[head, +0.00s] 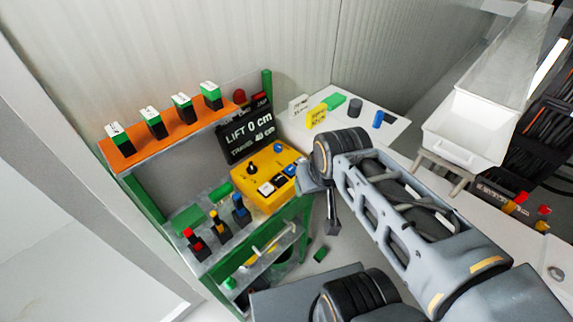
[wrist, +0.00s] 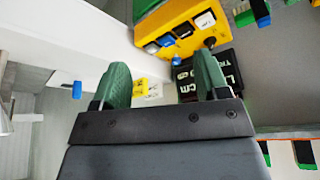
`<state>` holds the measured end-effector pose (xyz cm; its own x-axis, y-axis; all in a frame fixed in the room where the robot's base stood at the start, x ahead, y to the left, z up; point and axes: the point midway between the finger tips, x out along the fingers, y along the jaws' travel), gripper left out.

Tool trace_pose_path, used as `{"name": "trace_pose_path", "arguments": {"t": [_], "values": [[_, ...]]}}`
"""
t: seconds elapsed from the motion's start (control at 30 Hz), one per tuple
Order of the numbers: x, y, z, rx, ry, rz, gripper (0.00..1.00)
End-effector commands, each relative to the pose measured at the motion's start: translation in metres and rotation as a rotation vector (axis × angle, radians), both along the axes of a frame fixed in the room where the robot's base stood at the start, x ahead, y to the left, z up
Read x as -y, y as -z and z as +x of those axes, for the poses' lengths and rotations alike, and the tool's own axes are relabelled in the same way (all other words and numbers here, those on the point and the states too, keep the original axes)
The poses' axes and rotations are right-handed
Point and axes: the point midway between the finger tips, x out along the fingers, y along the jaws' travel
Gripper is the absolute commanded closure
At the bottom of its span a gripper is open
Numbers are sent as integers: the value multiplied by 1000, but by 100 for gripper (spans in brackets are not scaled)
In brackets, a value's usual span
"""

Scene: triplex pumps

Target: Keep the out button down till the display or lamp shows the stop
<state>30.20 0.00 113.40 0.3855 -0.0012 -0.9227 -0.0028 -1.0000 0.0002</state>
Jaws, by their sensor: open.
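The yellow control box (head: 243,182) stands on the green-framed bench, with a black stick, white buttons (head: 266,188) and blue buttons (head: 289,170) on its top. Button labels are too small to read, so I cannot tell which is the out button. The black display (head: 246,136) behind it reads "LIFT 0 cm, TRAVEL 40 cm". My gripper (head: 318,188) is just right of the box. In the wrist view my gripper (wrist: 163,80) has its green fingers apart with nothing between them; the box (wrist: 185,14) lies beyond the fingertips, and no contact with a button shows.
An orange shelf (head: 170,134) with several green-and-white blocks is above the bench's left side. Several coloured-topped switches (head: 219,228) stand left of the box. A white table (head: 385,128) with small blocks and cylinders is behind my arm. A white trough (head: 468,140) is at right.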

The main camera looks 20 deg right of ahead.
Motion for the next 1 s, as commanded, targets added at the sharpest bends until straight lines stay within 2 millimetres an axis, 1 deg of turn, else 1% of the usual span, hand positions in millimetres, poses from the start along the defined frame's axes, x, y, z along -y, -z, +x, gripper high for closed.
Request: {"name": "trace_pose_path", "arguments": {"t": [0.1,0.13,0.8,0.83,1.0], "values": [[0,0,0,0,0,0,32],[0,0,0,0,0,0,34],[0,0,0,0,0,0,98],[0,0,0,0,0,0,100],[0,0,0,0,0,0,100]]}}
